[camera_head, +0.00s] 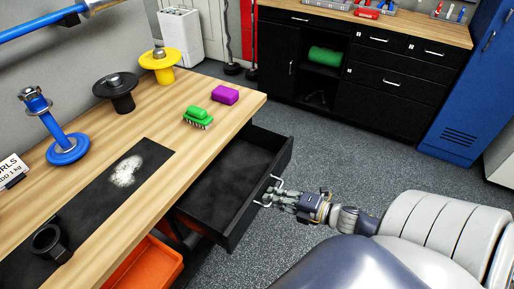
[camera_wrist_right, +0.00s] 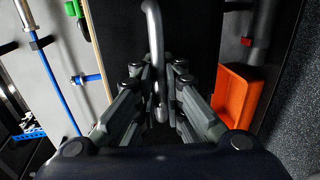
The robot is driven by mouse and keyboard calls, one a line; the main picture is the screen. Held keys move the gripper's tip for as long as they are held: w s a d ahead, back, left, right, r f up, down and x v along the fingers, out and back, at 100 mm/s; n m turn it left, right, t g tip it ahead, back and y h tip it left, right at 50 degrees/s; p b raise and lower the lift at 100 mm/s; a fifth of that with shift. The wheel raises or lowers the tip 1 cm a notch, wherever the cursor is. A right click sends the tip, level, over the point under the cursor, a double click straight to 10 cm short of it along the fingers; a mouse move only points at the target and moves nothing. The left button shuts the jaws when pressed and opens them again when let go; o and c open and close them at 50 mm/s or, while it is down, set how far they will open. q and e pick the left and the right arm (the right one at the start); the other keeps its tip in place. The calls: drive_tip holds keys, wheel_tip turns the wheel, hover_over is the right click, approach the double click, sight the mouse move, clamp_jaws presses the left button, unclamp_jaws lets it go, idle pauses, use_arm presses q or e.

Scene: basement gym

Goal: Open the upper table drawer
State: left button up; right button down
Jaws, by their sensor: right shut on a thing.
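The upper table drawer (camera_head: 222,200) is black and stands pulled well out from under the wooden table (camera_head: 190,92). Its inside is in view and looks empty. A silver bar handle (camera_head: 268,190) sits on its front panel; it also shows upright in the right wrist view (camera_wrist_right: 153,50). My right gripper (camera_head: 278,197) is at the handle, its fingers shut on it; in the right wrist view the fingers (camera_wrist_right: 160,105) lie on both sides of the handle. My left gripper is not in view.
An orange bin (camera_head: 150,265) sits below the table. Black cabinets (camera_head: 395,85) and a blue locker (camera_head: 470,90) stand behind. Grey floor (camera_head: 340,150) is clear between.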

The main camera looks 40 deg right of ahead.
drive_tip(key=v, duration=0.4)
drive_tip(key=shift+s+d+f+p, duration=0.25)
drive_tip(key=shift+s+f+p, duration=0.1)
drive_tip(key=shift+s+p, duration=0.1)
drive_tip(key=c, duration=2)
unclamp_jaws()
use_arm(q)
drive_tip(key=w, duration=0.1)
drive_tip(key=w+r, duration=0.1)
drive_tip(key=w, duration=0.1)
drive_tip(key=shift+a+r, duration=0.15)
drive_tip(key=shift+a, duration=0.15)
use_arm(e)
drive_tip(key=v, duration=1.2)
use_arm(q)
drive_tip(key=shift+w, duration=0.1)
use_arm(e)
drive_tip(key=shift+d, duration=0.1)
